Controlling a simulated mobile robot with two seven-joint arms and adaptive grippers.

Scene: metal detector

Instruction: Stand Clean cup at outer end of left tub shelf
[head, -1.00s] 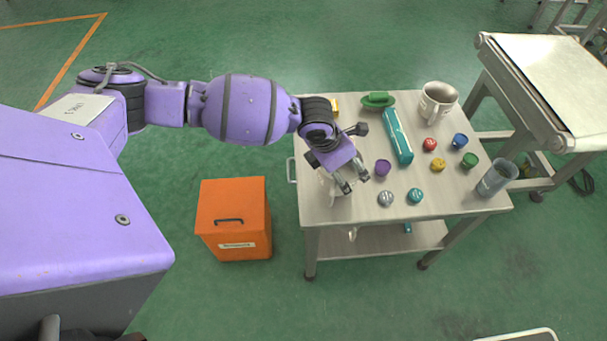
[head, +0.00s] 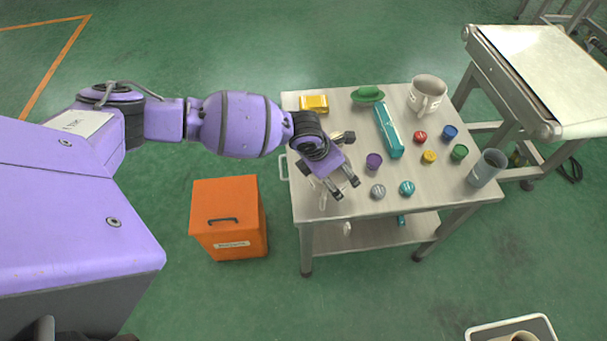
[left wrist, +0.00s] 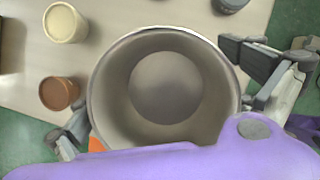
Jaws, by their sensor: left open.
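My left gripper (head: 347,189) is open over the near left corner of the cart top. In the left wrist view a wide, pale cup (left wrist: 165,85) fills the middle, seen down into its empty inside. Finger parts of my open gripper show on both sides of it. In the head view only a pale bit of this cup (head: 322,201) shows below the gripper; the rest is hidden. I cannot read a label on it. A white tub (head: 480,332) with a beige cup (head: 522,337) in it is cut off at the bottom right. My right gripper is not in view.
The cart top (head: 440,190) also holds a printed mug (head: 427,93), a blue-grey cup (head: 487,168), a teal box (head: 389,130), a green hat-like thing (head: 368,94), a yellow block (head: 314,103) and several coloured caps. An orange cabinet (head: 230,218) stands left. A conveyor (head: 530,75) stands right.

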